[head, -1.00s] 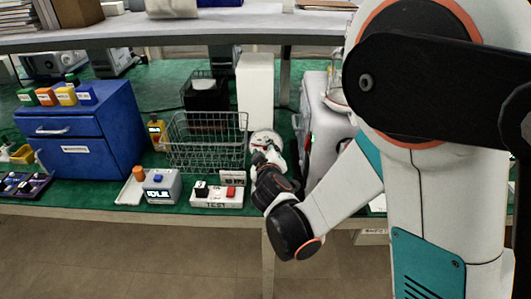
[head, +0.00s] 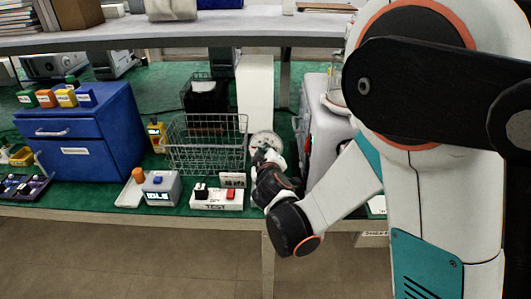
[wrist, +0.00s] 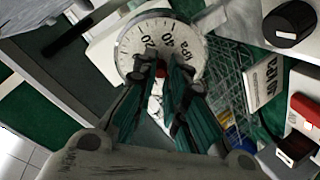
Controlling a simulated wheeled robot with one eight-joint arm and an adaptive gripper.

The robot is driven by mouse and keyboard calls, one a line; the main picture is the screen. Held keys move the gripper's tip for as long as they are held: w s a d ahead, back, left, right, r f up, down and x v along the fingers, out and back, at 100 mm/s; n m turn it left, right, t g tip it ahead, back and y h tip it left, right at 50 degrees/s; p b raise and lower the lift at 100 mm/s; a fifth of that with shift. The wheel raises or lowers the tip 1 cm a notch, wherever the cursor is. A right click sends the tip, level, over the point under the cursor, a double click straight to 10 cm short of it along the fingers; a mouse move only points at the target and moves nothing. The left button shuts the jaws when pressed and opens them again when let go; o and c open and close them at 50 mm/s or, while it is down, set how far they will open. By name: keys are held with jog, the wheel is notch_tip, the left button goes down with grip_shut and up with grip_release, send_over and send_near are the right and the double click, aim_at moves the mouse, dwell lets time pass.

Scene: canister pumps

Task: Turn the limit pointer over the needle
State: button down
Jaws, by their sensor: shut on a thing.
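The round white gauge (wrist: 150,32) fills the upper middle of the wrist view, with 20, 40 and kPa readable on its dial. In the head view the gauge (head: 264,139) stands right of the wire basket. My gripper (wrist: 161,68) is at the dial's lower middle, its fingertips close together on a small red part (wrist: 161,72), seemingly the limit pointer's knob. In the head view my gripper (head: 268,158) is just in front of the gauge. The fingers hide the dial's centre and lower part. I cannot make out the needle or the pointer's angle.
The wire basket (head: 207,158) is close left of the gauge. A grey-white pump housing (head: 322,130) stands close on its right. The TEST switch box (head: 216,203) with a red button and the grey IDLE box (head: 161,188) sit at the bench's front edge.

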jog(key=shift+n, duration=0.4)
jog(key=c, duration=1.6)
grip_release()
jog(key=v, duration=0.7)
jog(key=shift+s, duration=0.2)
jog(key=shift+r, duration=0.1)
